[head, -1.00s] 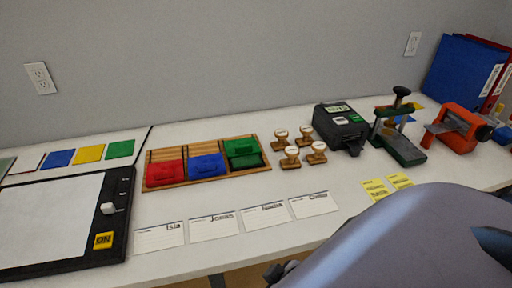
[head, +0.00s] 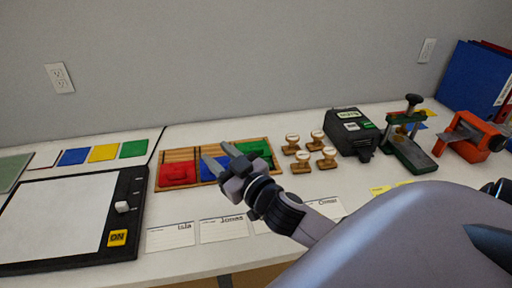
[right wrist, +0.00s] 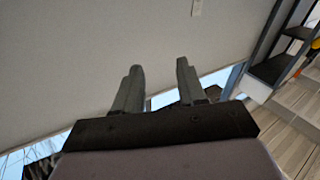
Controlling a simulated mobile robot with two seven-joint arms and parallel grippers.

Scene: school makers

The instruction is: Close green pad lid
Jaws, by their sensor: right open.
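The green ink pad (head: 257,149) sits at the right end of a wooden tray (head: 160,157). In the earlier head view its lid stands raised behind its base; now my right arm covers part of it, and I cannot tell the lid's angle clearly. My right gripper (head: 218,157) is open and empty, above the tray in front of the blue pad, just left of the green pad. The right wrist view shows its two fingers (right wrist: 157,85) apart with nothing between them. The blue pad (head: 209,171) is partly hidden. The red pad (head: 177,174) is at the left. My left gripper is not visible.
Several wooden stamps (head: 301,161) stand right of the tray. A black device (head: 353,133), a green press (head: 407,148) and an orange tool (head: 474,138) are farther right. Name cards (head: 170,236) lie in front, some behind my arm. A black-framed board (head: 60,222) is at left.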

